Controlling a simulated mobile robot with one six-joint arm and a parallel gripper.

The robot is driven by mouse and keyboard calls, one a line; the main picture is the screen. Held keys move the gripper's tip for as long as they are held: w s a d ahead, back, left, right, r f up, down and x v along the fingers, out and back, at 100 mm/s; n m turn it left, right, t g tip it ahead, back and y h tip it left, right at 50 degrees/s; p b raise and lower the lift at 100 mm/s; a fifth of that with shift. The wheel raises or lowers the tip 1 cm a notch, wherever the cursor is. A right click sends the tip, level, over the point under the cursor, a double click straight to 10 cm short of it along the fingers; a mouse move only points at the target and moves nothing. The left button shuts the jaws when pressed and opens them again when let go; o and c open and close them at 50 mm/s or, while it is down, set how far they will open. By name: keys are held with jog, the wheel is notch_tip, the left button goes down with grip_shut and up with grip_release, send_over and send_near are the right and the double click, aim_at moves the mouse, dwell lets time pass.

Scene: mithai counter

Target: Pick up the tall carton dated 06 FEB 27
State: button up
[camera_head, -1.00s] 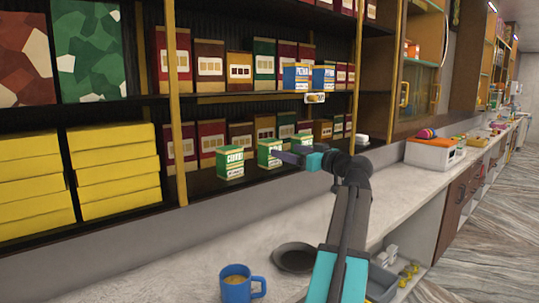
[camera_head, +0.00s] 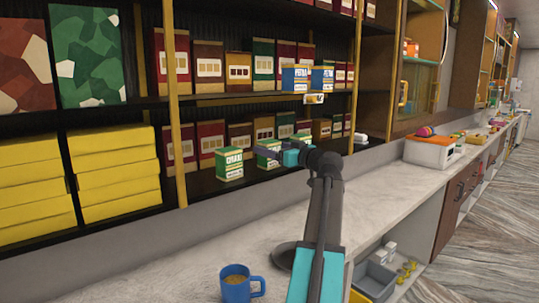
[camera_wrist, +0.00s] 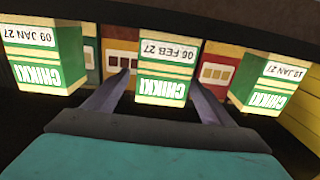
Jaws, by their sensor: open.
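The carton dated 06 FEB 27 (camera_wrist: 167,72) is green and cream with CHIKKI on its front. It appears upside down in the middle of the wrist view, because that picture is inverted. In the head view the middle green carton (camera_head: 266,164) on the lower shelf is partly hidden by my gripper (camera_head: 258,150). My gripper (camera_wrist: 158,80) is open and empty, with one finger on each side of the 06 FEB 27 carton in the picture. I cannot tell whether the fingertips reach past its front face.
Similar CHIKKI cartons dated 09 JAN 27 (camera_wrist: 40,70) and 10 JAN 27 (camera_wrist: 268,85) flank it, with gaps between. Dark red boxes (camera_head: 211,143) stand behind. A shelf board (camera_head: 215,99) runs above. A blue mug (camera_head: 236,288) and a dark bowl (camera_head: 284,257) stand on the counter below.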

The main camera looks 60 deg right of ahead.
jog(key=shift+w+p, duration=0.3)
jog(key=shift+w, duration=0.15)
jog(key=shift+p+x, duration=0.9)
jog(key=shift+x, duration=1.3)
jog(key=shift+f, duration=0.1)
jog(key=c, duration=1.3)
